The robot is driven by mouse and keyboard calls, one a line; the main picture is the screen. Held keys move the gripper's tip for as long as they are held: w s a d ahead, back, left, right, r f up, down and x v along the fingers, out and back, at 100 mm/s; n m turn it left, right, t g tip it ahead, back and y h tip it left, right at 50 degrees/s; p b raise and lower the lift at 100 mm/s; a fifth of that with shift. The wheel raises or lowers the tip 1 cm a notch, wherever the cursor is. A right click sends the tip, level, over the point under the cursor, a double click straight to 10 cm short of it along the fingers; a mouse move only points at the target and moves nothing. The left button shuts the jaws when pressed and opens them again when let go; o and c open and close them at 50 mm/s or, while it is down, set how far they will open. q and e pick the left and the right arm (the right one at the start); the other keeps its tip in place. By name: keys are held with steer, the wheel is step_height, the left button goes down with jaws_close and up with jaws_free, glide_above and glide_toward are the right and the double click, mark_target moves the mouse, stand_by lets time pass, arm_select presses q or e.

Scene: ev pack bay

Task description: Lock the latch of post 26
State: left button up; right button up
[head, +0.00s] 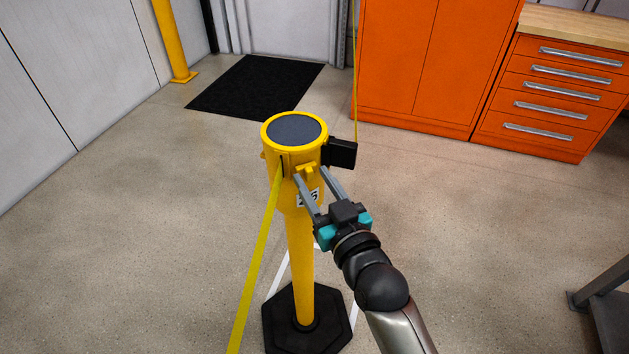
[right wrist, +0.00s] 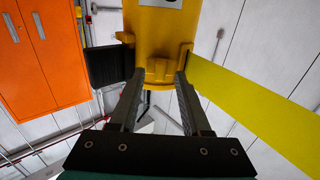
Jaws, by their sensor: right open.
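The yellow post (head: 300,255) stands upright on a black base, with a dark grey disc on its top. A white label (head: 308,198) on its head is partly covered by my gripper; its number is hard to read. A small yellow latch tab (head: 305,168) sticks out of the near side of the head and also shows in the right wrist view (right wrist: 160,71). My right gripper (head: 312,173) is open, its two fingertips at either side of the tab. I cannot tell whether they touch it. My left gripper is in neither view.
A yellow belt (head: 257,265) runs from the head down to the lower left. A black belt end (head: 341,153) sits at the head's right side, close to my fingers.

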steer(key=shift+w+a, duration=0.1)
steer(key=shift+w, duration=0.1)
jaws_close()
stand_by(0.3)
stand_by(1.1)
